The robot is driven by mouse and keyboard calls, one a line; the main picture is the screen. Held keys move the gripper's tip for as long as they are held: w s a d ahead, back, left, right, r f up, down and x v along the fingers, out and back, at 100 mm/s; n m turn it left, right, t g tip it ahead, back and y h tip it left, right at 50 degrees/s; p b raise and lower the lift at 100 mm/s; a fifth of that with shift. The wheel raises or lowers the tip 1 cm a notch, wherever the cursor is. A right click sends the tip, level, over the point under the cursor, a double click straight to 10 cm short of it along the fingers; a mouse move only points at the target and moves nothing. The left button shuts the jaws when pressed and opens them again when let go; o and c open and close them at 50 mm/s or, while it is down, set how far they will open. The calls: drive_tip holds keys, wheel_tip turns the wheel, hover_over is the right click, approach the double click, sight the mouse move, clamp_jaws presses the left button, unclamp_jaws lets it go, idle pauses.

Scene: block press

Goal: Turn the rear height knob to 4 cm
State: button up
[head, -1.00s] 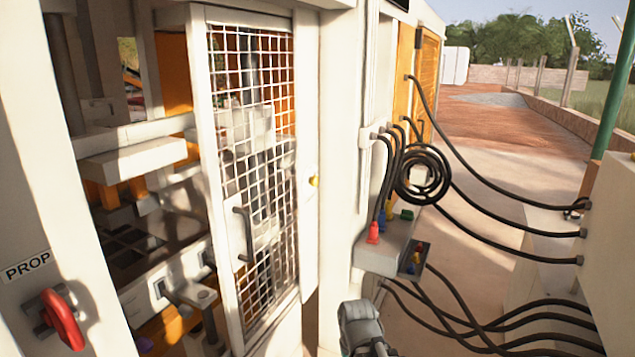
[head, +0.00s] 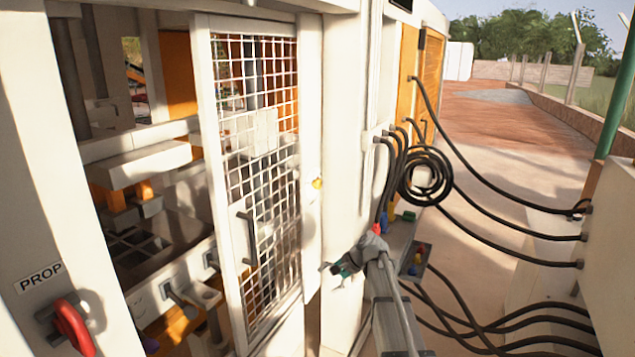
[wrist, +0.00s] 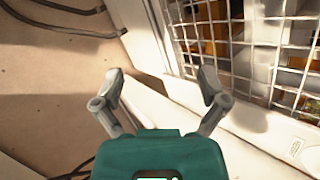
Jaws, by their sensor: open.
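My gripper (head: 338,270) is in front of the white post to the right of the mesh door (head: 262,150). In the wrist view my gripper (wrist: 160,84) has its two fingers spread with nothing between them. The mesh door (wrist: 268,50) is at upper right there, apart from the fingers. I cannot pick out a rear height knob for certain, nor read any height scale. Small grey fittings on a white front panel (head: 150,302), left of the door, are too small to identify. A red knob (head: 74,325) under a PROP label is at lower left.
The door has a dark handle (head: 247,238). Black hoses (head: 490,220) and a coil (head: 425,175) hang across the right side. Paved ground behind the hoses is open.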

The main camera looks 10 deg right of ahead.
drive_tip(key=w+d+r+m+t+y+p, duration=0.1)
drive_tip(key=w+d+r+m+t+y, duration=0.15)
drive_tip(key=w+r, duration=0.45)
drive_tip(key=w+d+r+m+t+y+p, duration=0.1)
drive_tip(key=w+d+r+m+y, duration=0.2)
drive_tip(key=w, duration=0.8)
drive_tip(key=m+t+y+p, duration=0.1)
drive_tip(key=m+t+y, duration=0.15)
drive_tip(key=m, duration=0.45)
approach(321, 184)
drive_tip(key=s+v, duration=0.1)
drive_tip(key=v, duration=0.2)
drive_tip(key=shift+w+a+r+n+h, duration=0.15)
drive_tip(key=shift+a+r+n+h, duration=0.05)
drive_tip(key=shift+n+h, duration=0.1)
drive_tip(key=shift+w+a, duration=0.1)
drive_tip(key=shift+a, duration=0.05)
drive_tip(key=x, duration=1.3)
drive_tip(key=shift+w+a+r, duration=0.1)
drive_tip(key=shift+w+a, duration=0.05)
drive_tip(key=shift+w, duration=0.1)
